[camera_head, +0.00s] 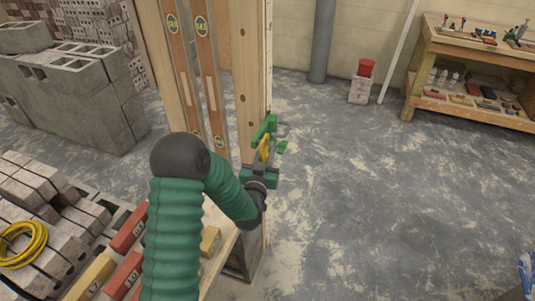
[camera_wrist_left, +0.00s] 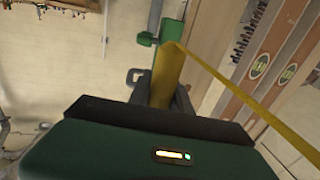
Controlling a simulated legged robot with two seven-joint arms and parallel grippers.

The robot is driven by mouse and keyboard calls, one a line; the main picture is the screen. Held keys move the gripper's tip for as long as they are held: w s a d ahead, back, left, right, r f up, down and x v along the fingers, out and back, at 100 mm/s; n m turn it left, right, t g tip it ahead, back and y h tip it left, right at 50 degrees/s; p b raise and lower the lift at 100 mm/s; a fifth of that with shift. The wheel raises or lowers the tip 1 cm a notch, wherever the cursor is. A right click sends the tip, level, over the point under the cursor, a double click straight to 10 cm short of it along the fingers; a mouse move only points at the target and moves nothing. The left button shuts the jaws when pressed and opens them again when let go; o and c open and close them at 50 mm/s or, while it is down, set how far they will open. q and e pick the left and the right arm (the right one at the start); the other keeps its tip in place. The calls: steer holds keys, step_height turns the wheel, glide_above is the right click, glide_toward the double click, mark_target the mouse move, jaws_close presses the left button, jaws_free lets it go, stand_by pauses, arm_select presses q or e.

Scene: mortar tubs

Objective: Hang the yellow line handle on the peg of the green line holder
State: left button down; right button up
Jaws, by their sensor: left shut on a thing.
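My left gripper (camera_head: 264,160) is beside the wooden post, shut on the yellow line handle (camera_head: 264,147). In the left wrist view, the handle (camera_wrist_left: 164,72) stands between the dark fingers (camera_wrist_left: 162,98), and a yellow line runs from its far end to the lower right. The green line holder (camera_head: 262,129) is at the post, close to the handle. In the left wrist view, the holder (camera_wrist_left: 172,30) appears just beyond the handle's far end, with a green piece (camera_wrist_left: 145,40) to its left. I cannot tell whether handle and peg touch. My right gripper is not in view.
Two levels (camera_head: 205,65) stand against the wooden frame left of the holder. Bricks and a yellow coil (camera_head: 22,243) lie at lower left, near grey blocks (camera_head: 75,95). The floor (camera_head: 400,190) between is clear.

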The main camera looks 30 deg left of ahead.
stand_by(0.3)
arm_select(q)
steer(key=c, duration=1.1)
jaws_free()
steer(key=shift+o, duration=0.2)
steer(key=o, duration=0.5)
steer(key=o, duration=0.6)
steer(key=shift+c, duration=0.2)
steer(key=shift+f, duration=0.1)
